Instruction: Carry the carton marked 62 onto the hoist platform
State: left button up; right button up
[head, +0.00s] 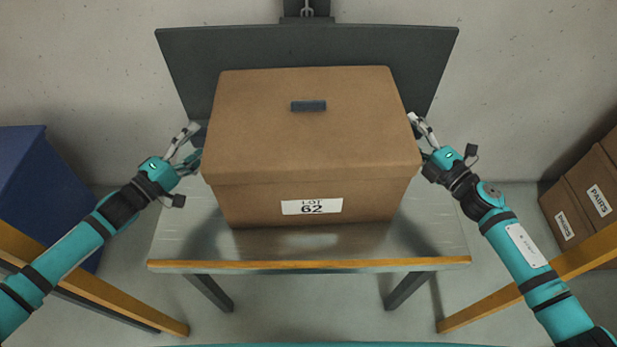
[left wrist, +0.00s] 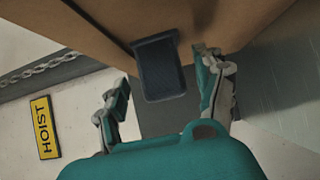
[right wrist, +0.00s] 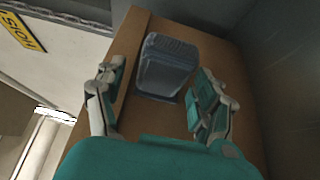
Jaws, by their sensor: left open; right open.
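The brown lidded carton (head: 312,150) labelled LOT 62 stands upright on the grey hoist platform (head: 300,250), in front of its dark back plate. Its near base edge lies behind the platform's orange front edge. My left gripper (head: 197,142) is open at the carton's left side. In the left wrist view its fingers (left wrist: 160,75) stand either side of a dark side handle (left wrist: 160,70). My right gripper (head: 416,135) is open at the right side. Its fingers (right wrist: 156,82) flank the other dark handle (right wrist: 168,66) in the right wrist view. Neither grips.
A blue box-like object (head: 45,185) stands at the far left. Orange-edged rails (head: 480,315) run low on both sides. A yellow HOIST sign (left wrist: 46,128) hangs on the wall.

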pick_arm(q)
jog(key=v, duration=0.4)
jog(key=shift+s, duration=0.15)
jog(key=shift+a, duration=0.1)
pick_arm(e)
jog(key=v, duration=1.2)
pick_arm(q)
jog(key=shift+s, duration=0.15)
pick_arm(e)
jog(key=shift+s+f, duration=0.1)
